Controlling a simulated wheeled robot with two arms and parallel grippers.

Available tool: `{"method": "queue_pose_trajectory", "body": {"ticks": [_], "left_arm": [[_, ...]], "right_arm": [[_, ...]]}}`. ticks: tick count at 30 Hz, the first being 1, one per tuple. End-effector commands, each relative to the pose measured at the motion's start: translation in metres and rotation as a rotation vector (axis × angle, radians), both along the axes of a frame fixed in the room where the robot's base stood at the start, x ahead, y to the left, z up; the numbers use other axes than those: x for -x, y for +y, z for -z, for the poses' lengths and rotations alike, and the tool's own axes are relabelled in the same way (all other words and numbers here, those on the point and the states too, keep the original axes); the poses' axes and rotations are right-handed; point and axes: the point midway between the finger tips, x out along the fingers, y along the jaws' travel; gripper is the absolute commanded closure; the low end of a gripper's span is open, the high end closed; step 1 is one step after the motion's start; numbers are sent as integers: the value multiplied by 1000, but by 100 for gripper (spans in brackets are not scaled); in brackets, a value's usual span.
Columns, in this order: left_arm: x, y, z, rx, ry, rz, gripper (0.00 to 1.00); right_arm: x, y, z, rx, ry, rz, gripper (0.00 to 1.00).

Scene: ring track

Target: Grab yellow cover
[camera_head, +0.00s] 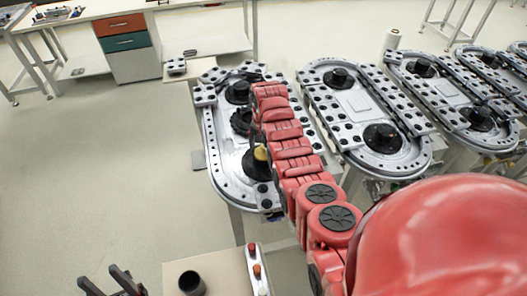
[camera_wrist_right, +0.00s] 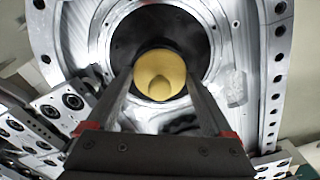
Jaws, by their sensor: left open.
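The yellow cover (camera_head: 260,153) sits on a black round hub at the near end of the nearest ring track, partly hidden by my right arm. In the right wrist view the yellow cover (camera_wrist_right: 160,72) is round with a small raised knob, centred on the dark hub. My right gripper (camera_wrist_right: 160,82) is open, with its two fingers pointing at the cover and their tips near its left and right edges. I cannot tell whether they touch it. My left gripper (camera_head: 118,281) is open and empty at the bottom left.
The nearest ring track (camera_head: 207,137) carries other black hubs and plates. More ring tracks (camera_head: 372,110) stand to the right. A beige stand with a dark cup (camera_head: 191,284) and a button box (camera_head: 258,270) is at the bottom. The floor at left is clear.

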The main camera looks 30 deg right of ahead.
Motion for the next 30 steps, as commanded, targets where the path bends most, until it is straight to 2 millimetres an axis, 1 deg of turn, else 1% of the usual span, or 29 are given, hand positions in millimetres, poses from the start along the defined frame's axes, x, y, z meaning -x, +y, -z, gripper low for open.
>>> {"method": "queue_pose_trajectory", "body": {"ticks": [1,5,6,8,20,26,30], "left_arm": [[0,0,0,0,0,0,50],[0,0,0,0,0,0,50],[0,0,0,0,0,0,50],[0,0,0,0,0,0,50],[0,0,2,0,0,0,50],[0,0,6,0,0,0,50],[0,0,9,0,0,0,50]], "right_arm": [[0,0,0,0,0,0,29],[0,0,0,0,0,0,52],[0,0,0,0,0,0,59],[0,0,0,0,0,0,69],[-1,-1,-3,0,0,0,69],[-3,-3,-12,-1,2,-1,69],[-6,-5,-22,-1,1,-2,69]]}}
